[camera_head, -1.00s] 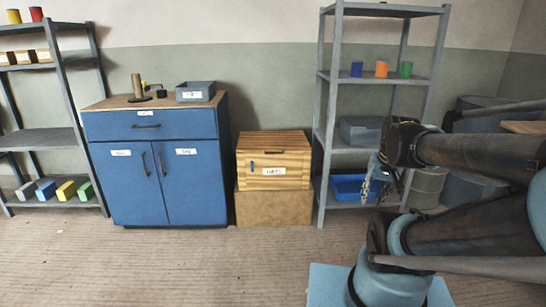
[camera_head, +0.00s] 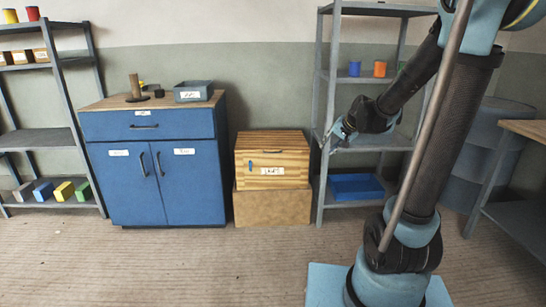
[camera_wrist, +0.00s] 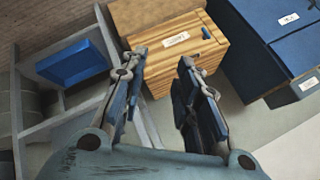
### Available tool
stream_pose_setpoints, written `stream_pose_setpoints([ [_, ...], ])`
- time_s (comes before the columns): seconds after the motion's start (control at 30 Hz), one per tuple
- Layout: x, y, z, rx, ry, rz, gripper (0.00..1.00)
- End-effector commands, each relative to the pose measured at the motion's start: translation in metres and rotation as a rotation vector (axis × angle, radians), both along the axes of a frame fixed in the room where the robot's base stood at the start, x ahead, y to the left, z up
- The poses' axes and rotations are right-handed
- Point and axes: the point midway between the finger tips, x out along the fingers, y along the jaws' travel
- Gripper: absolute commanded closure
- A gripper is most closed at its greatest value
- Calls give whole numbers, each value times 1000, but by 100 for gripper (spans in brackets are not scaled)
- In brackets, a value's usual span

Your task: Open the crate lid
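The wooden crate (camera_head: 272,165) stands between the blue cabinet and the grey shelf, on top of a plain brown box. Its lid (camera_head: 272,141) is down, with a dark handle at the front edge and a white label below. It also shows at the top of the wrist view (camera_wrist: 175,45), tilted. My gripper (camera_head: 334,137) is in front of the grey shelf, to the right of the crate and apart from it. In the wrist view my gripper's two fingers (camera_wrist: 162,60) are spread with nothing between them.
A blue cabinet (camera_head: 165,165) stands left of the crate, with a grey bin and a post on top. The grey shelf (camera_head: 325,100) is close on the right, holding a blue bin (camera_head: 356,187) and coloured cups. The floor in front is clear.

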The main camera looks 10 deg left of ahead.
Motion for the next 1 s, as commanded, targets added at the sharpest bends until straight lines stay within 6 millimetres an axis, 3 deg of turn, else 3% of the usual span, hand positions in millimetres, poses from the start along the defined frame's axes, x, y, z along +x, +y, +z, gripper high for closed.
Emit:
stream_pose_setpoints([
  [0.1,32,18,-2,57,-20,-19,71],
  [0.47,115,68,-20,235,-69,-89,71],
  [1.0,216,140,-80,515,-107,-205,71],
])
